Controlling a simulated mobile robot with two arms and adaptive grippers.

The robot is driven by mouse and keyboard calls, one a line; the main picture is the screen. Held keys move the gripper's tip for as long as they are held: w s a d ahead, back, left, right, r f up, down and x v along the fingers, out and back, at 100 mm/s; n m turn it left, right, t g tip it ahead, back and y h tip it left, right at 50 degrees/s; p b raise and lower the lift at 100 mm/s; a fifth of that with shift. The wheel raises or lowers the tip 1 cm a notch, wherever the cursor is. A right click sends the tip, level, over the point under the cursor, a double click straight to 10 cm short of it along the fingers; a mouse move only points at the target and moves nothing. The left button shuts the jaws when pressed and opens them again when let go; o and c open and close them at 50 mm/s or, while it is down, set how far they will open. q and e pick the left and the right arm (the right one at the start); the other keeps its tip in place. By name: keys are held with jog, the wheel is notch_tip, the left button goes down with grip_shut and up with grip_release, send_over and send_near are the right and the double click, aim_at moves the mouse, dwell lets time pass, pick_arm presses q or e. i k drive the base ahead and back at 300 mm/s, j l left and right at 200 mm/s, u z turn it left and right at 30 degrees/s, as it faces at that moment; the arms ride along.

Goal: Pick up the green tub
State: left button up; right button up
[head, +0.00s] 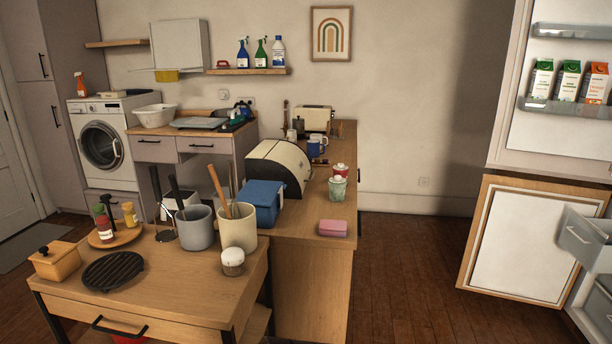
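Neither of my grippers shows in the head view.
A bread bin (279,168) and a blue box (262,203) stand left of the tub. Utensil pots (238,229) crowd the nearer table. The open fridge (552,150) stands at the right, with free floor (410,270) between.

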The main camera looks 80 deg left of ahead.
aim_at(338, 189)
jog(key=u, duration=2.55)
